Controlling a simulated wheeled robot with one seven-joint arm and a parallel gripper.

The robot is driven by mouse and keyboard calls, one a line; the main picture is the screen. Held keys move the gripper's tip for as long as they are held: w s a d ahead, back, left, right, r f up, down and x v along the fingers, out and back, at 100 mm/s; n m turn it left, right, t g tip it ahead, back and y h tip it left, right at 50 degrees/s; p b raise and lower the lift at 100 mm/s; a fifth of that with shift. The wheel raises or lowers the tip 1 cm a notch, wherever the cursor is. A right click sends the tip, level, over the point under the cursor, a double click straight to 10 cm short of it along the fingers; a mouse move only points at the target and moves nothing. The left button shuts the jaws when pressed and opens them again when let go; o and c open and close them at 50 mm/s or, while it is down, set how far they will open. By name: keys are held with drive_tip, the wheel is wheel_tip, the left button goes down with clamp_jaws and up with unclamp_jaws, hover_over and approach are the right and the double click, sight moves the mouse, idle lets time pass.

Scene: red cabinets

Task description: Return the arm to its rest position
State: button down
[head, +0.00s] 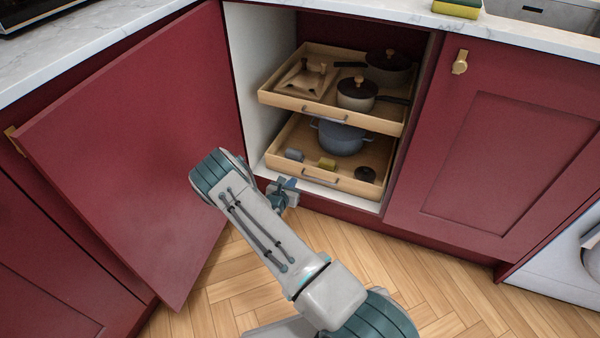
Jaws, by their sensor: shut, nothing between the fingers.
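My gripper (288,190) shows small beyond my arm, just in front of the cabinet's bottom edge and below the lower drawer. It looks shut, with nothing held in it. My arm reaches up from the bottom right of the view, bends at a teal joint (218,172), and the gripper lies to the right of that joint. I cannot tell whether the gripper touches the cabinet frame.
The red cabinet door (140,140) stands open on the left, close to my arm. The upper drawer (330,117) holds pots; the lower drawer (330,178) holds a blue pot (341,138) and small items. The wooden floor (430,270) is clear at right.

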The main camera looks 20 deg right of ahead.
drive_tip(key=p+v, duration=0.1)
drive_tip(key=v, duration=0.5)
drive_tip(key=shift+s+d+p, duration=0.2)
drive_tip(key=shift+d+p, duration=0.1)
drive_tip(key=shift+p, duration=0.05)
drive_tip(key=s+d+r+m+g+h+p, duration=0.1)
drive_tip(key=s+d+r+m+g+p, duration=0.25)
drive_tip(key=r, duration=0.85)
drive_tip(key=s+d+r+m+g+p, duration=0.1)
drive_tip(key=s+r+m+g+p, duration=0.35)
drive_tip(key=r, duration=0.75)
drive_tip(key=s+d+r+m+g+h+p, duration=0.15)
drive_tip(key=r+m+p, duration=0.5)
drive_tip(key=r, duration=0.65)
drive_tip(key=s+a+r+m+y+p, duration=0.3)
drive_tip(key=s+r, duration=0.4)
drive_tip(key=r, duration=0.4)
drive_tip(key=s+a+r+m+y+p, duration=0.3)
drive_tip(key=s+r+m+y+p, duration=0.2)
drive_tip(key=s+r+p, duration=0.3)
drive_tip(key=s+a+r+m+t+y+p, duration=0.1)
drive_tip(key=s+a+r+m+y+p, duration=0.3)
drive_tip(key=s+r, duration=0.4)
wheel_tip(320, 180, up, 7)
drive_tip(key=shift+f+m+p, duration=0.15)
drive_tip(key=shift+m+p, duration=0.5)
drive_tip(key=shift+m, duration=0.1)
